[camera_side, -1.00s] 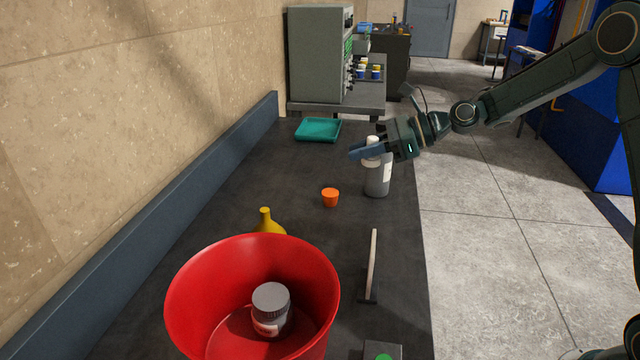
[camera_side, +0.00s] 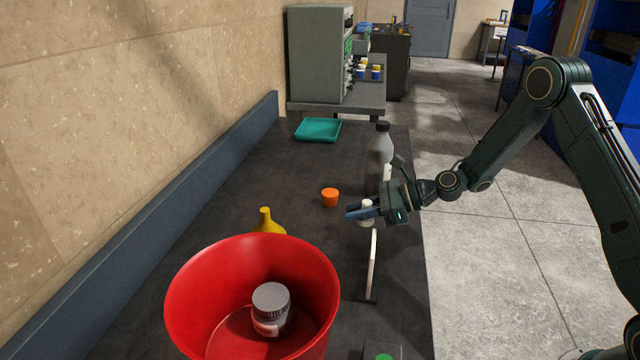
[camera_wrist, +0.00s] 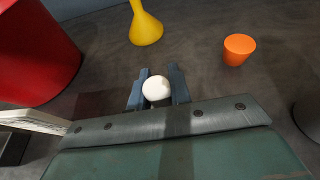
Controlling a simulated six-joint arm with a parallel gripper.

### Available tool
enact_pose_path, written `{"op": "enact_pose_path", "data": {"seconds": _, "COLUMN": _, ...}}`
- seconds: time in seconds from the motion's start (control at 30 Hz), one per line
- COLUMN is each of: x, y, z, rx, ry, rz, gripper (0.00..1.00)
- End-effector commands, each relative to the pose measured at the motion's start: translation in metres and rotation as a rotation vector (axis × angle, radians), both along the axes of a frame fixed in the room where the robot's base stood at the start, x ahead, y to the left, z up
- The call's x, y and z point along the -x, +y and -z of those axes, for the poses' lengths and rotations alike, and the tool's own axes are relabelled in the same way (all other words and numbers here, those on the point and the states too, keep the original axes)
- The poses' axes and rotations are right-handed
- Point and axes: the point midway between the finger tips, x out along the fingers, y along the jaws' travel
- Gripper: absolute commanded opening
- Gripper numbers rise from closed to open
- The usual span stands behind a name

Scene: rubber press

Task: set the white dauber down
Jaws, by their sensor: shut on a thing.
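The white dauber (camera_side: 367,208) is held between the blue fingers of my gripper (camera_side: 362,212). In the wrist view its round white top (camera_wrist: 156,89) shows between the two fingertips (camera_wrist: 158,92). My gripper is shut on it, at the right part of the dark bench (camera_side: 240,190), just above the upright white strip in the side view. I cannot tell whether the dauber's lower end touches the bench.
A red bucket (camera_side: 190,285) holds a grey-lidded jar (camera_side: 271,305). A yellow funnel (camera_side: 266,222), an orange cup (camera_side: 330,197) and a grey bottle (camera_side: 381,150) stand nearby. A white upright strip (camera_side: 371,262) is close in front. A teal tray (camera_side: 318,129) lies farther back.

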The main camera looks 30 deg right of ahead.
Motion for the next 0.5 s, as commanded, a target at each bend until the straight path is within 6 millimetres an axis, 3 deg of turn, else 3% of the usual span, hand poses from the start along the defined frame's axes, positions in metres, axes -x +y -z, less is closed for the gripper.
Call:
{"op": "enact_pose_path", "data": {"seconds": 0.27, "x": 0.0, "y": 0.0, "z": 0.004, "rx": 0.0, "ry": 0.0, "rz": 0.0, "gripper": 0.0}}
{"op": "enact_pose_path", "data": {"seconds": 0.5, "x": 0.0, "y": 0.0, "z": 0.023, "rx": -0.001, "ry": 0.002, "rz": 0.0, "gripper": 0.0}}
